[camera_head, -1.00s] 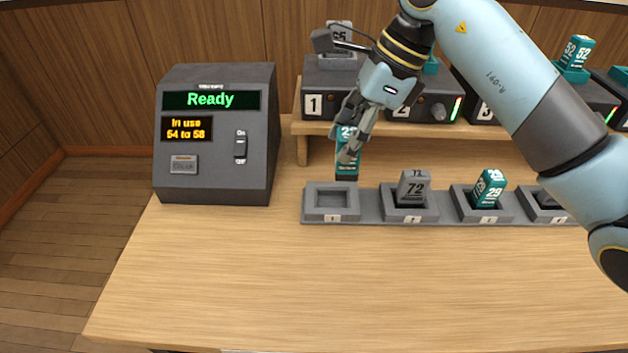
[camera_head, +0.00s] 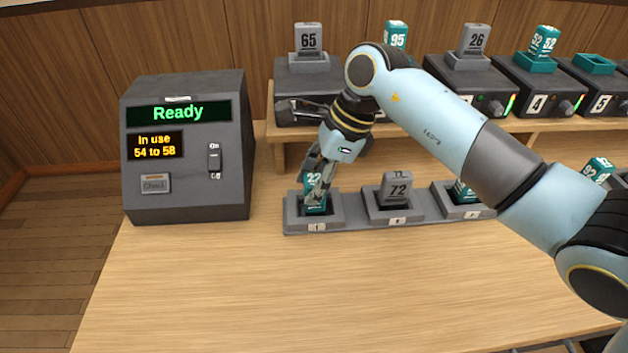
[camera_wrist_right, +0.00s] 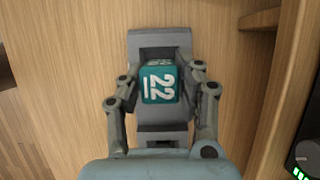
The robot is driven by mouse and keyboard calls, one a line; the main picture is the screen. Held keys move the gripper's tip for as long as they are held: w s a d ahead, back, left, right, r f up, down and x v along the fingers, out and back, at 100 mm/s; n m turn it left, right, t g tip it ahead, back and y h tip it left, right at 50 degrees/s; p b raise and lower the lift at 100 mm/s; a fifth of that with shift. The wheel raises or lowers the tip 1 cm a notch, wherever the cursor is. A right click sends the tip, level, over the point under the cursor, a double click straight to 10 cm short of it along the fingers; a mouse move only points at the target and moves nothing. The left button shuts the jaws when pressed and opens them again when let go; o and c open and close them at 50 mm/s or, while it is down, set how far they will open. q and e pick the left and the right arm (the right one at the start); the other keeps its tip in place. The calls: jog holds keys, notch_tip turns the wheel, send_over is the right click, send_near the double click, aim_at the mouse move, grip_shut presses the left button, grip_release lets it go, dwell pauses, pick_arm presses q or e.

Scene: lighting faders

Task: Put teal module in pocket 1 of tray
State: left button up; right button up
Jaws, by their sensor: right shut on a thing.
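The teal module marked 22 (camera_head: 316,203) stands in pocket 1 of the grey tray (camera_head: 349,227), at the tray's left end. It looks upright, its lower end within the pocket's walls. My right gripper (camera_head: 318,190) is shut on the module, one finger on each side. In the right wrist view the module (camera_wrist_right: 160,82) sits between the fingertips of the gripper (camera_wrist_right: 162,88), with the tray's grey rim (camera_wrist_right: 160,40) around it. The pocket floor is hidden, so I cannot tell whether the module is fully seated. My left gripper is not in view.
Pocket 2 holds a grey module marked 72 (camera_head: 397,189). Pocket 3 holds a teal module (camera_head: 463,191), partly behind my arm. Dimmer units with modules stand on the shelf (camera_head: 280,150) behind. A console reading Ready (camera_head: 186,145) stands left. The front table (camera_head: 300,290) is clear.

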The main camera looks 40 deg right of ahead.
jog(key=o, duration=0.8)
jog(key=shift+f, duration=0.1)
jog(key=o, duration=0.4)
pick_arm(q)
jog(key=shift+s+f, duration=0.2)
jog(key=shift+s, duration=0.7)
pick_arm(e)
jog(key=shift+r, duration=0.3)
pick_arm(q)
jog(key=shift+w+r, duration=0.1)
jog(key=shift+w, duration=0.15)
pick_arm(e)
jog(key=v, duration=1.1)
jog(key=shift+s+d+r, duration=0.15)
jog(key=shift+s+r, duration=0.05)
jog(key=shift+r, duration=0.15)
